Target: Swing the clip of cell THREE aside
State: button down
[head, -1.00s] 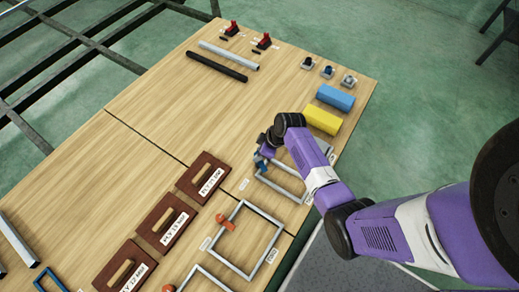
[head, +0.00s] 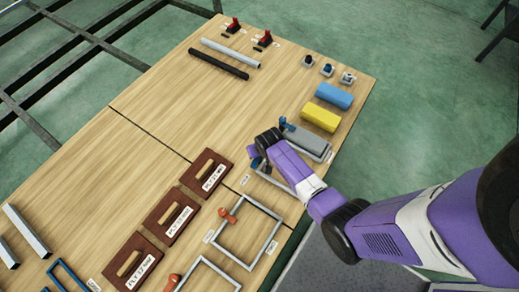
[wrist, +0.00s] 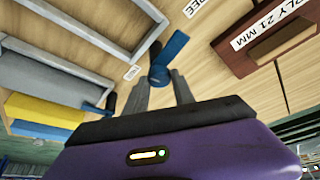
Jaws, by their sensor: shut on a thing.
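The clip (wrist: 171,47) of cell THREE is a blue bar with a round end, seen in the wrist view beside a label partly reading "REE". My gripper (wrist: 160,77) is at the round end, with its fingers to either side, and is shut on the clip. The grey frame (wrist: 125,52) of the cell lies beside the clip, and the bar slants away from my fingers. In the head view my gripper (head: 260,163) is over the near-left corner of this frame (head: 275,181), and my wrist hides most of the clip.
A grey block (head: 308,143) with another blue clip (head: 286,124) lies just beyond, then yellow (head: 320,118) and blue (head: 334,95) blocks. Brown handled boards (head: 207,172) stand to the left.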

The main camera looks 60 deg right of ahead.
jog(key=shift+m, duration=0.8)
jog(key=shift+h, duration=0.3)
jog(key=shift+a+g, duration=0.1)
jog(key=shift+g, duration=0.2)
jog(key=c, duration=1.1)
grip_release()
jog(key=p+v, duration=0.1)
jog(key=v, duration=0.6)
jog(key=shift+s+r+p, duration=0.1)
jog(key=shift+r+p, duration=0.25)
